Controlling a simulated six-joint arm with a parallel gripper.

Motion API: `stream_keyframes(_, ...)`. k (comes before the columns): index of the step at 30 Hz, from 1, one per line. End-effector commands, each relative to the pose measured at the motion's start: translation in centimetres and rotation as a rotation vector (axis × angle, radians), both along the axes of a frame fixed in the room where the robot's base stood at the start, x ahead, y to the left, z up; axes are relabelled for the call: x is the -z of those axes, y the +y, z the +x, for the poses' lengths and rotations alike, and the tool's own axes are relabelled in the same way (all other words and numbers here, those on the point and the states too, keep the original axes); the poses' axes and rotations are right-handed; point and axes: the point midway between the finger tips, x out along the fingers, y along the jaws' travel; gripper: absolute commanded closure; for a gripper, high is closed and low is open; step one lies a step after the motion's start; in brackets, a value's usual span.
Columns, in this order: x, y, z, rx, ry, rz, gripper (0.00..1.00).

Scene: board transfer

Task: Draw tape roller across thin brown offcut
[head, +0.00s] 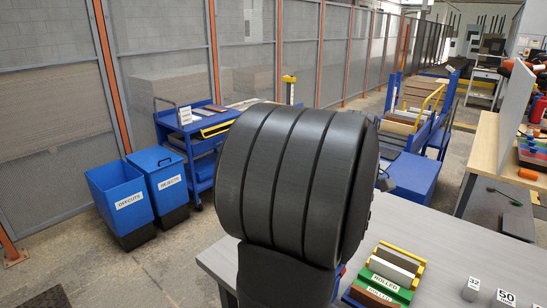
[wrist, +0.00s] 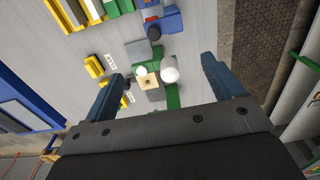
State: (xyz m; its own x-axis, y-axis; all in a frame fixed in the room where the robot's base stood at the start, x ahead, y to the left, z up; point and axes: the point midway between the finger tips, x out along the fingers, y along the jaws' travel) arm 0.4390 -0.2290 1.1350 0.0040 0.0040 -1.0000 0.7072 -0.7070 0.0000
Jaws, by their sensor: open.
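In the wrist view my gripper (wrist: 162,68) is open, its two blue fingers apart with nothing held between them. Beyond and between the fingers, at table level, is a cluster with a pale round knob (wrist: 169,75), a tan square piece (wrist: 149,81) and green parts. I cannot tell whether the tape roller is among them. In the head view a dark ribbed part of my arm hides the middle of the table and the gripper.
A rack labelled ROLLED (head: 388,275) holds boards on the grey table (head: 450,240). Number blocks marked 32 (head: 472,288) and 50 (head: 505,297) stand to its right. Yellow blocks (wrist: 95,66) lie left in the wrist view. Blue OFFCUTS (head: 122,203) and REJECTS (head: 163,183) bins stand on the floor.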

Motion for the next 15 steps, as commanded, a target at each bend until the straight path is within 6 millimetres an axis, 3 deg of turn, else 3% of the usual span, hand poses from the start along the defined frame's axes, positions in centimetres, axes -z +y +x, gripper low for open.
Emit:
stream_keyframes(1, 0.0, 0.0, 0.0, 0.0, 0.0, 0.0, 0.26)
stream_keyframes(5, 0.5, 0.2, 0.0, -0.003, 0.017, -0.004, 0.51)
stream_keyframes(6, 1.0, 0.5, 0.0, -0.008, 0.04, -0.01, 0.53)
stream_keyframes(11, 5.7, 2.8, -0.6, -0.049, 0.242, -0.099, 0.53)
stream_keyframes(15, 10.2, 5.2, -1.6, -0.116, 0.473, -0.288, 0.53)
